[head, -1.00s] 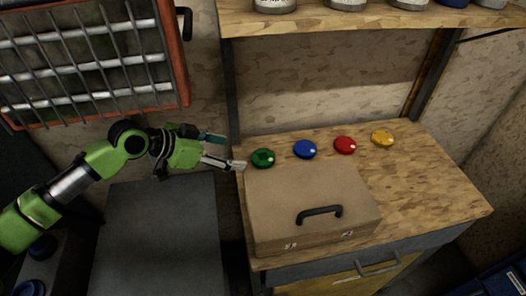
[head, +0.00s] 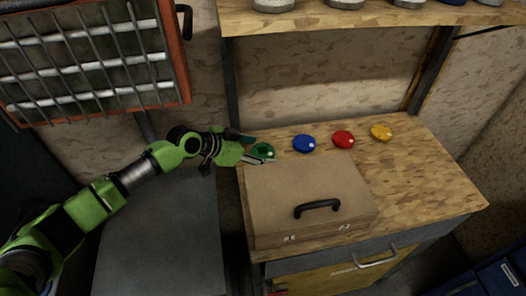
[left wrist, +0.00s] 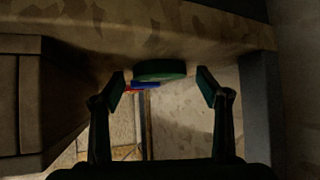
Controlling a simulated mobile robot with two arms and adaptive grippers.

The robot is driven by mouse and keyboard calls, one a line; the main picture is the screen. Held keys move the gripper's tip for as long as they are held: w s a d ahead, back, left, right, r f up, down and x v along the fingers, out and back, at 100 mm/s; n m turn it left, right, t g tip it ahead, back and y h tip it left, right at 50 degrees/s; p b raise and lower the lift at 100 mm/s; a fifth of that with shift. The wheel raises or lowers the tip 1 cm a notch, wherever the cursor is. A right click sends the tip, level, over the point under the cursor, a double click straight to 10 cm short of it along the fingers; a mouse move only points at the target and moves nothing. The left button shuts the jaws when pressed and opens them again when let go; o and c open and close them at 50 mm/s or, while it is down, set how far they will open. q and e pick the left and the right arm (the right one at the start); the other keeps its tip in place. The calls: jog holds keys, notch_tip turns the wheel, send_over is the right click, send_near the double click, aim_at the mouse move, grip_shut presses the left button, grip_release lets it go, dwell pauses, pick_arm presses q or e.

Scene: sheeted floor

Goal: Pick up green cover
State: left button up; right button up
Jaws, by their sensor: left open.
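The green cover (head: 263,151) is a round disc on the wooden workbench top, at the left end of a row of covers. My left gripper (head: 260,150) is open at its left side, with one finger behind it and one in front. In the left wrist view the green cover (left wrist: 160,70) lies ahead between the two open fingers (left wrist: 160,84). I cannot tell whether the fingers touch it. My right gripper is not in view.
Blue (head: 304,143), red (head: 343,139) and yellow (head: 381,132) covers lie to the right. A brown case (head: 310,190) with a black handle sits just in front of the green cover. A shelf (head: 380,18) with cans hangs above. The bench's right side is clear.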

pick_arm(q)
jog(key=shift+r, duration=0.1)
jog(key=c, duration=1.4)
